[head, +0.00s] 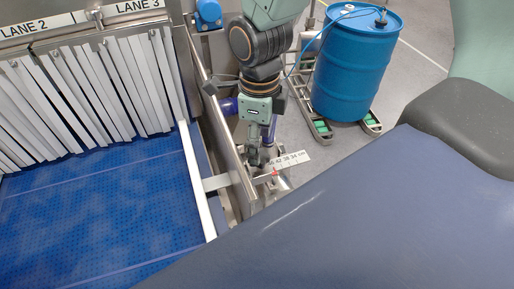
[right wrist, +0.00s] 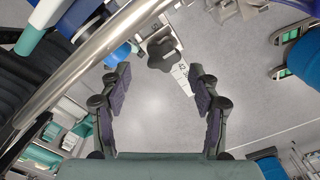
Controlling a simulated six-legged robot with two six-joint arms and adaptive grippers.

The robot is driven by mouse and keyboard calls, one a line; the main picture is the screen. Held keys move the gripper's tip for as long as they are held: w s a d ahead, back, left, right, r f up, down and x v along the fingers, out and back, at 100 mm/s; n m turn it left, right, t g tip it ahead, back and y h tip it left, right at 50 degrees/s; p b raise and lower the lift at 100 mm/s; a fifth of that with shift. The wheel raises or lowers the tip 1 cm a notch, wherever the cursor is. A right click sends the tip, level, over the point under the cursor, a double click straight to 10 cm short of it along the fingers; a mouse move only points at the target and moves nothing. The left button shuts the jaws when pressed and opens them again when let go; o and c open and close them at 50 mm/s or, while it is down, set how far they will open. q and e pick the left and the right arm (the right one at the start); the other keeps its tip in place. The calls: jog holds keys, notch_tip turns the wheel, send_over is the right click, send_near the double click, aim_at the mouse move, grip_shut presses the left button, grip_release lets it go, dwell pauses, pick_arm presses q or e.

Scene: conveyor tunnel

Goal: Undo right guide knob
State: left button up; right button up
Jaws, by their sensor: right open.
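The guide knob (right wrist: 164,54), a dark lobed star knob, shows in the right wrist view just past the fingertips, roughly centred between them. My right gripper (right wrist: 160,76) is open, one finger on each side, with a gap and no visible contact with the knob. In the head view my right gripper (head: 258,151) points down beside the conveyor's side rail, next to a white scale (head: 291,160) with numbers and a red pointer. The knob cannot be made out clearly there, as the gripper covers that spot. My left gripper is not in view.
The blue belt (head: 95,215) and white strip curtain (head: 85,100) lie left of the steel side rail (head: 215,125). A blue drum (head: 352,65) stands on a wheeled frame (head: 318,122) at the right. Grey floor is free between them. A curved metal rail (right wrist: 100,48) crosses the wrist view.

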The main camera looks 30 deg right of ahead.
jog(key=f, duration=0.3)
jog(key=shift+w+d+f, duration=0.1)
jog(key=shift+d+f, duration=0.15)
jog(key=shift+d, duration=0.1)
jog(key=shift+w+a+f, duration=0.1)
jog(key=shift+a+f, duration=0.1)
jog(key=shift+f, duration=0.15)
jog(key=shift+s+a, duration=0.15)
jog(key=shift+s, duration=0.05)
jog(key=shift+w+d, duration=0.1)
jog(key=shift+d, duration=0.2)
jog(key=c, duration=0.4)
jog(key=shift+a, duration=0.2)
jog(key=c, duration=0.8)
jog(key=shift+o, duration=0.2)
